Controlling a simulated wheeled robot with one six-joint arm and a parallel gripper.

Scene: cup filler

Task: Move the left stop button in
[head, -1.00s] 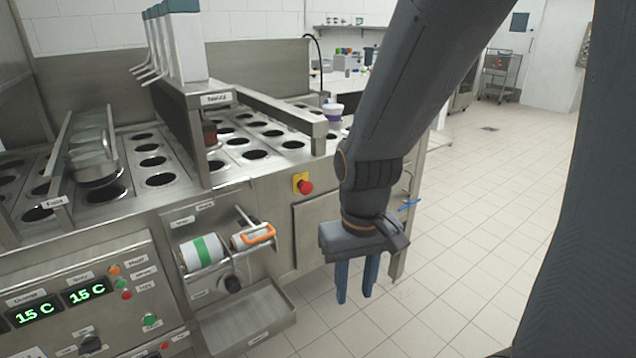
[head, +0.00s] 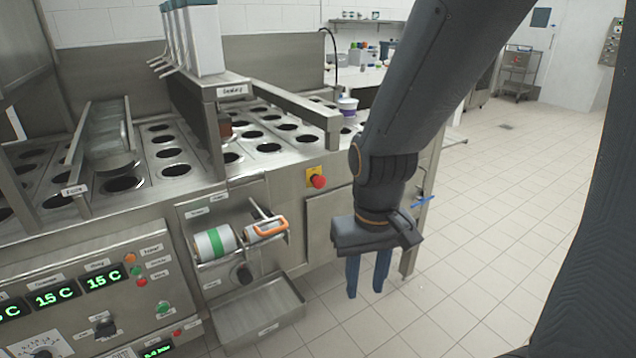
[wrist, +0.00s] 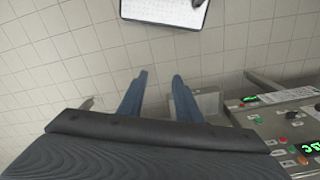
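A red mushroom-head stop button (head: 318,181) on a yellow plate sits on the machine's front, right of the roll holder, in the head view. I cannot tell from these frames whether it is the left one; no second button of this kind shows. My gripper (head: 366,291) hangs pointing down in front of the machine, right of and below this button and apart from it. Its two blue fingers are spread with nothing between them. In the wrist view my gripper (wrist: 158,85) also shows its fingers apart and empty.
A control panel (head: 85,318) with green displays, knobs and small buttons is at lower left. The roll holder (head: 232,245) and a drip tray (head: 262,310) jut out below the button. A white-and-purple cup (head: 347,106) stands on the machine. The tiled floor (head: 490,230) at right is clear.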

